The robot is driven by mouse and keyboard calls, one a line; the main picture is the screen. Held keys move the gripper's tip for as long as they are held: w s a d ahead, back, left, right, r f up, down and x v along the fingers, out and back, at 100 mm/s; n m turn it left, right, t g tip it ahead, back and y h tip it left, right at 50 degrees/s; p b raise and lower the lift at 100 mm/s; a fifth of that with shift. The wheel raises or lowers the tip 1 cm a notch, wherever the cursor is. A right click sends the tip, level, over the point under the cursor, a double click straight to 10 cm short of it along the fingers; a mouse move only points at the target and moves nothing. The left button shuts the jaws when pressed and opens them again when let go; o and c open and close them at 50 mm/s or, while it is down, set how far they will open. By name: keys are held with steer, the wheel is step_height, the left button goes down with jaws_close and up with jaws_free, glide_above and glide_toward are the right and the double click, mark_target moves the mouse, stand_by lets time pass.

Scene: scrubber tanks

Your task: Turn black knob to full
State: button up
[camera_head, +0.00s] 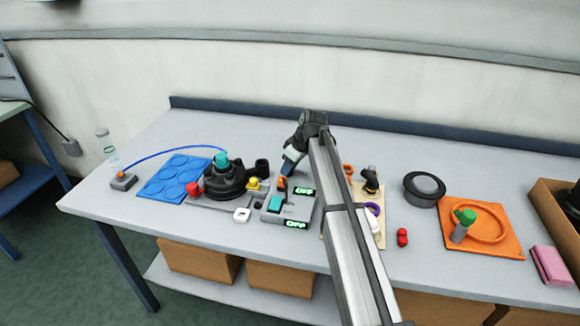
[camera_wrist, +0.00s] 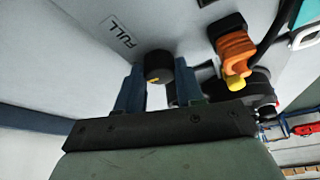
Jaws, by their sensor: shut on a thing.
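The black knob (camera_wrist: 159,66) sits on a light grey panel (camera_wrist: 90,20) in the wrist view, with a small yellow mark on its face. My gripper (camera_wrist: 158,84) has one blue finger on each side of the knob and is shut on it. A "FULL" label (camera_wrist: 122,32) is printed on the panel, up and left of the knob in that view. In the head view my gripper (camera_head: 287,167) reaches the back of the grey control box (camera_head: 298,212); I cannot make out the knob there. Two green-lit displays (camera_head: 296,224) on the box appear to read "OFF".
An orange plug with a black cable (camera_wrist: 236,52) is close to my right finger in the wrist view. A black round tank part (camera_head: 225,180) stands left; a beige board (camera_head: 376,200) lies right. Bare table shows behind.

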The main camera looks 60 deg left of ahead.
steer(key=m, duration=0.2)
steer(key=m+t, duration=0.1)
steer(key=m, duration=0.1)
steer(key=m+t, duration=0.1)
steer(key=shift+s+m, duration=0.25)
steer(key=shift+m, duration=0.15)
steer(key=m+t, duration=0.2)
steer(key=m, duration=0.3)
steer(key=shift+s, duration=0.1)
stand_by(0.3)
steer(key=o, duration=1)
steer(key=shift+o, duration=0.2)
steer(key=v, duration=1.3)
steer(key=shift+s+r, duration=0.25)
steer(key=shift+r, duration=0.15)
steer(key=shift+w, duration=0.1)
